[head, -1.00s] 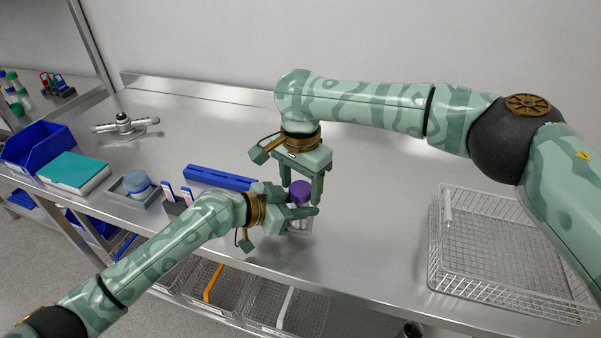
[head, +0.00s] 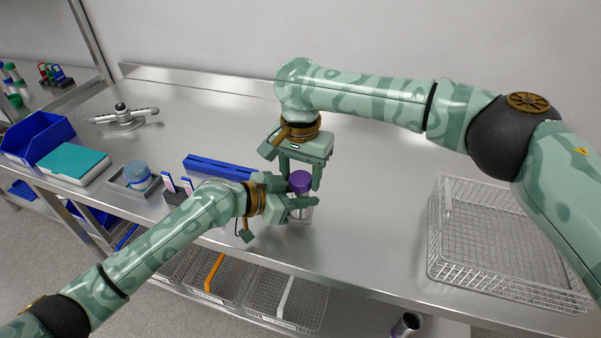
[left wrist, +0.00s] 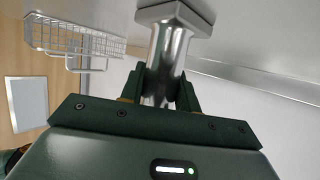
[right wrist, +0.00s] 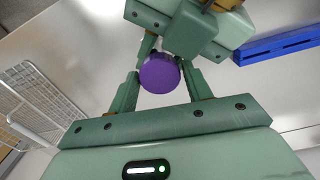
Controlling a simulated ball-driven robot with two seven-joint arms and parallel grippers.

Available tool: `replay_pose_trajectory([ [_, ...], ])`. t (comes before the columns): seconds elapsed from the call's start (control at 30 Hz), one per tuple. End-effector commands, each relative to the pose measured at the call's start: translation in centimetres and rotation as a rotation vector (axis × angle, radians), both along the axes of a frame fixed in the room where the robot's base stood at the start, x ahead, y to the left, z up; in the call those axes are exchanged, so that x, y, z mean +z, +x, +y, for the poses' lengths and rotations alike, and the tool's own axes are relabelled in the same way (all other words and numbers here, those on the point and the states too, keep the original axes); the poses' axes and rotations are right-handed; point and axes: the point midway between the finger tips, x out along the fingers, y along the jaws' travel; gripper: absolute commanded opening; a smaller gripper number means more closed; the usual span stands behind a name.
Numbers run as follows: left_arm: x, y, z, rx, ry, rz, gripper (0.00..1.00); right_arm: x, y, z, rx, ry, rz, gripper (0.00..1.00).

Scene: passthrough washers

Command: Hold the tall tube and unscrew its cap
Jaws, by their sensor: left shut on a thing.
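The tall tube (head: 299,211) is a shiny metallic cylinder standing upright with a purple cap (head: 300,180) on top. In the left wrist view, the tube (left wrist: 168,55) meets a square metal base (left wrist: 176,14). My left gripper (head: 302,208) is shut on the tube's body below the cap, coming from the left. My right gripper (head: 301,180) points down from above, one finger on each side of the cap. It is open, with small gaps beside the cap. The cap (right wrist: 160,74) also shows between its fingers in the right wrist view.
A wire basket (head: 436,235) stands at the right. A blue rack (head: 215,167) lies behind my left gripper. A blue-lidded jar (head: 138,172), a teal box (head: 75,163) and a blue bin (head: 35,138) stand at the left.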

Motion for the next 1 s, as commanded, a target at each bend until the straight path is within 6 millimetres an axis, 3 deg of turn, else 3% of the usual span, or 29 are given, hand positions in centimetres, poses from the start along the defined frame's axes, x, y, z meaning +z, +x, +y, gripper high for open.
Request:
replay_pose_trajectory([
  [0.37,0.0,0.0,0.0,-0.001,-0.001,0.001,0.00,0.3,0.0,0.0,-0.002,0.001,0.000,0.65],
  [0.67,0.0,0.0,0.0,-0.001,-0.001,0.001,0.00,4.1,0.0,0.0,-0.002,0.001,-0.002,0.65],
  [0.77,0.0,0.0,0.0,-0.001,-0.001,0.001,0.00,4.2,-0.1,0.0,-0.001,0.001,0.007,0.60],
  [0.83,0.0,0.0,0.0,-0.001,-0.001,0.001,0.00,3.7,-0.8,0.9,0.005,0.033,0.035,0.60],
  [1.0,0.0,0.0,0.0,0.000,0.000,0.001,0.00,5.4,-1.6,2.8,0.056,0.115,0.065,0.60],
])
